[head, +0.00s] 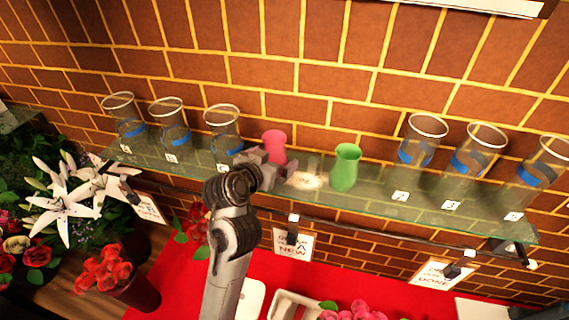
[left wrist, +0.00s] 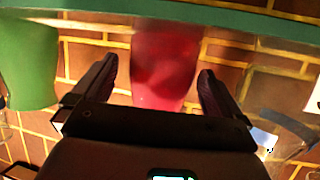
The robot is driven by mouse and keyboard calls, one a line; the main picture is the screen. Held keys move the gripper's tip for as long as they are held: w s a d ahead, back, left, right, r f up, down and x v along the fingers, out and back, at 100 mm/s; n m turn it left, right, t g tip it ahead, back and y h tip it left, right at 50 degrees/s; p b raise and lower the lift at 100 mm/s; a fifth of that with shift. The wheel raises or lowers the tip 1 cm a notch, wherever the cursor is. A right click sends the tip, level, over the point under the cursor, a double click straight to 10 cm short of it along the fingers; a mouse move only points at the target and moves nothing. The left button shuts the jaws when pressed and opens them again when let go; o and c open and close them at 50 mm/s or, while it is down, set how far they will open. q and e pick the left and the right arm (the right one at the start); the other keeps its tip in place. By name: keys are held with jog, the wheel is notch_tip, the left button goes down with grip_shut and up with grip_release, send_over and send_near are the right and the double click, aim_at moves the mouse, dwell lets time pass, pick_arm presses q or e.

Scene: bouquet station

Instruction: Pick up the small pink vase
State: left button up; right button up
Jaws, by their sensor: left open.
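The small pink vase (head: 275,143) stands on the glass shelf (head: 380,198), left of a green vase (head: 346,168). My left gripper (head: 268,166) is at the shelf in front of it and hides its lower part in the head view. In the left wrist view the pink vase (left wrist: 165,68) shows between the two open fingers of my left gripper (left wrist: 160,90), with a gap on each side. I cannot tell how deep it sits between them. The green vase (left wrist: 28,65) is at the left there. My right gripper is not in view.
Glass cylinders with blue bands stand on the shelf to the left (head: 222,130) and right (head: 421,140). A brick wall (head: 310,70) is close behind. White lilies (head: 65,205) and red flowers (head: 108,270) stand at lower left. A sign (head: 293,244) hangs below the shelf.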

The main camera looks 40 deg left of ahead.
pick_arm(q)
jog(key=shift+x, duration=0.9)
jog(key=shift+s, duration=0.1)
jog(key=shift+c, duration=0.6)
jog(key=c, duration=1.2)
jog(key=shift+r, duration=0.15)
jog(key=shift+c, duration=0.7)
jog(key=shift+r, duration=0.1)
